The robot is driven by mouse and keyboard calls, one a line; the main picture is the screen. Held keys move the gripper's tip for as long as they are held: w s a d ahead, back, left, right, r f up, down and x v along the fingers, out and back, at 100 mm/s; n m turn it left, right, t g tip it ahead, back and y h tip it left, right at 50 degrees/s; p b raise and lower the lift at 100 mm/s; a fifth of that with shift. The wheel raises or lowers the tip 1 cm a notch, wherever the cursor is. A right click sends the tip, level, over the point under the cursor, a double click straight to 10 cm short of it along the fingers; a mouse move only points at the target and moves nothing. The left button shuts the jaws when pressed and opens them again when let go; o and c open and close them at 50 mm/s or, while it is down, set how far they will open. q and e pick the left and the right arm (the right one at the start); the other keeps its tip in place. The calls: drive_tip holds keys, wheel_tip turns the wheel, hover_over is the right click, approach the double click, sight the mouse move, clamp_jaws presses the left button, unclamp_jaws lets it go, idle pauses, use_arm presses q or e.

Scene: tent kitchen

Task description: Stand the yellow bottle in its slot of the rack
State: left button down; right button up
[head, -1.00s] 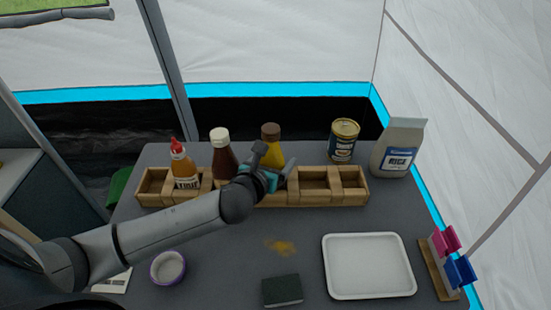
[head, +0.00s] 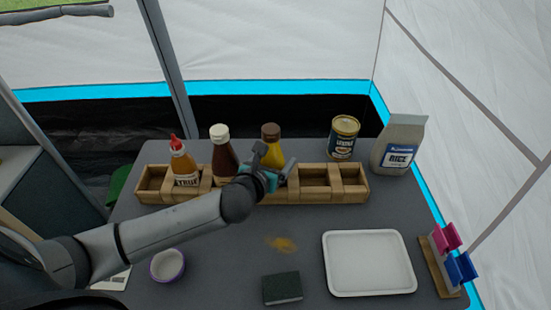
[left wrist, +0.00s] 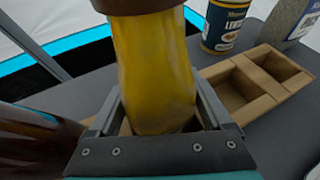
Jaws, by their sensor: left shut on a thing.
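The yellow bottle (head: 271,156) with a brown cap is upright at the wooden rack (head: 262,197), near its middle. My left gripper (head: 274,171) is shut on the bottle. In the left wrist view the yellow bottle (left wrist: 155,75) stands between the two fingers, and its lower end is at a rack opening. My gripper hides the base, so I cannot tell whether it rests on the slot floor. A syrup bottle (head: 184,165) and a dark brown bottle (head: 223,155) stand in the rack to the left. My right gripper is not in view.
Rack slots (head: 314,177) right of the bottle are empty. A tin (head: 343,138) and a rice bag (head: 398,146) stand behind the rack's right end. A white tray (head: 369,264), dark sponge (head: 282,289) and purple-rimmed bowl (head: 167,265) lie in front, with a yellowish spill (head: 281,244).

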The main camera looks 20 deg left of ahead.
use_arm(q)
drive_tip(key=shift+c, duration=0.7)
unclamp_jaws()
drive_tip(key=shift+r, duration=0.1)
drive_tip(key=shift+o, duration=0.7)
drive_tip(key=p+v, duration=0.4)
drive_tip(key=v, duration=1.1)
drive_tip(key=shift+s, duration=0.15)
